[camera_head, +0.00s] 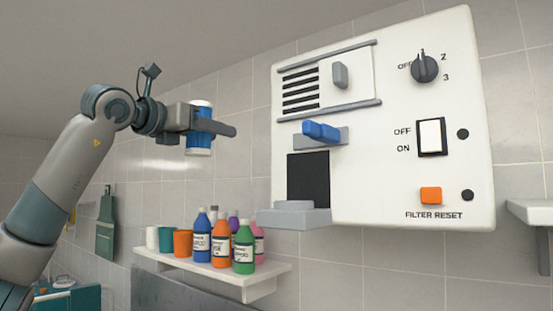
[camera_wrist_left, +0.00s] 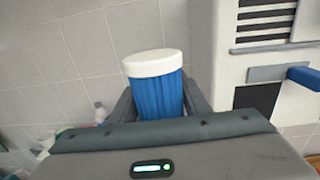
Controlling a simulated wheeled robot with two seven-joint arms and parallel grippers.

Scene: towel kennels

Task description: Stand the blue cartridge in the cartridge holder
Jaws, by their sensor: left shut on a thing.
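The blue cartridge (camera_head: 199,143), a pleated blue cylinder with white ends, is upright in the air left of the white wall unit. My left gripper (camera_head: 214,127) is shut on it; in the left wrist view the cartridge (camera_wrist_left: 155,92) sits between the two fingers with its white cap up. What looks like the cartridge holder is a black recess (camera_head: 308,178) with a grey ledge (camera_head: 293,217) below it, low on the unit's left side. The recess looks empty. A blue lever (camera_head: 321,131) sticks out just above it. My right gripper is not in view.
The white unit (camera_head: 381,180) also has a vent with a sliding cover (camera_head: 340,75), a dial (camera_head: 425,68), a rocker switch (camera_head: 430,137) and an orange button (camera_head: 431,195). A shelf (camera_head: 220,273) with several bottles and cups is below my gripper. Open air separates cartridge and unit.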

